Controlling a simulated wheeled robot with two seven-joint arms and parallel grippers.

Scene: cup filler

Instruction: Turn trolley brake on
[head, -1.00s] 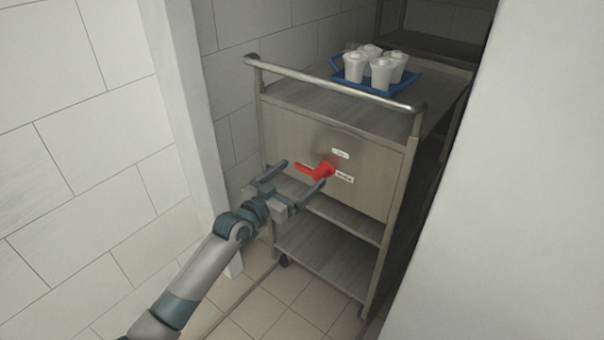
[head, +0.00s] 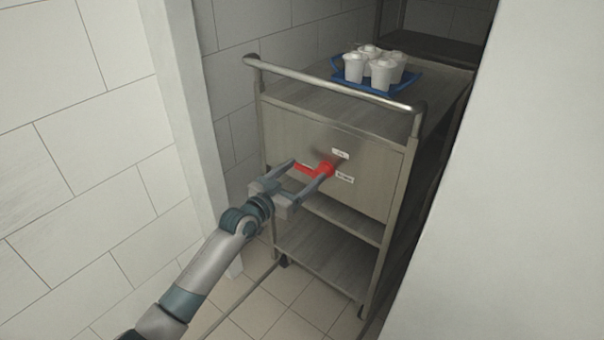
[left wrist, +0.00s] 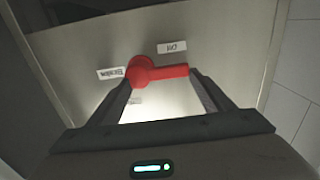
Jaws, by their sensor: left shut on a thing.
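The metal trolley (head: 285,131) stands between white walls. Its red brake lever (head: 326,169) is on the front panel, with the round hub at the right and the arm pointing left. In the left wrist view the lever (left wrist: 160,72) lies across the picture, hub at the left. My left gripper (head: 311,168) is at the lever, one finger by the hub and the other by the arm's free end. It is shut on the lever; the fingertips (left wrist: 162,82) show at both its ends. My right gripper is in neither view.
Small white labels surround the lever, one above (head: 340,154) and one at lower right (head: 345,180). A blue tray (head: 372,88) with several white cups (head: 381,72) sits on the trolley top. A handrail (head: 335,88) runs above the panel. Walls are close on both sides.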

